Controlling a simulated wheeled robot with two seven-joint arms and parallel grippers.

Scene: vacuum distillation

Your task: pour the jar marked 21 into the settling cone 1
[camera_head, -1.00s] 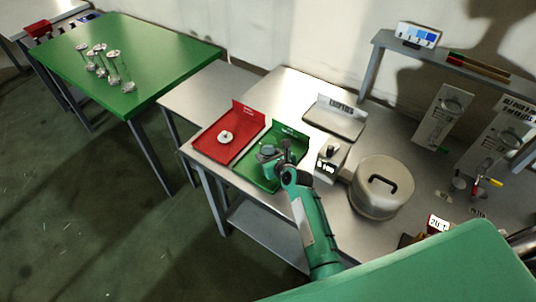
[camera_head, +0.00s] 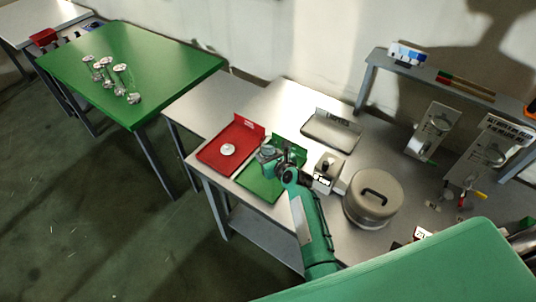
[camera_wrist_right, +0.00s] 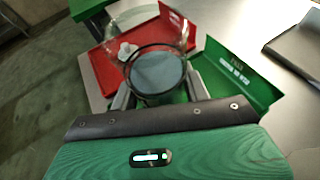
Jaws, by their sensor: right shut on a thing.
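A clear glass jar (camera_wrist_right: 158,72) with grey-blue contents is between the fingers of my right gripper (camera_wrist_right: 158,90), which is shut on it. In the head view the jar (camera_head: 266,154) and my right gripper (camera_head: 278,158) are over the green tray (camera_head: 259,188). I cannot read a 21 on the jar, nor tell whether its base touches the tray. Two pale upright boards with glassware, a nearer one (camera_head: 478,160) and a farther one (camera_head: 434,130), stand at the right; I cannot tell whether either holds settling cone 1. My left gripper is not in view.
A red tray (camera_head: 212,155) with a white lid-like piece (camera_head: 228,150) lies left of the green one. A small boxy device (camera_head: 326,172), a round handled pot (camera_head: 372,200) and a grey tray (camera_head: 330,132) stand to the right. A green table (camera_head: 170,70) holds several glass vessels.

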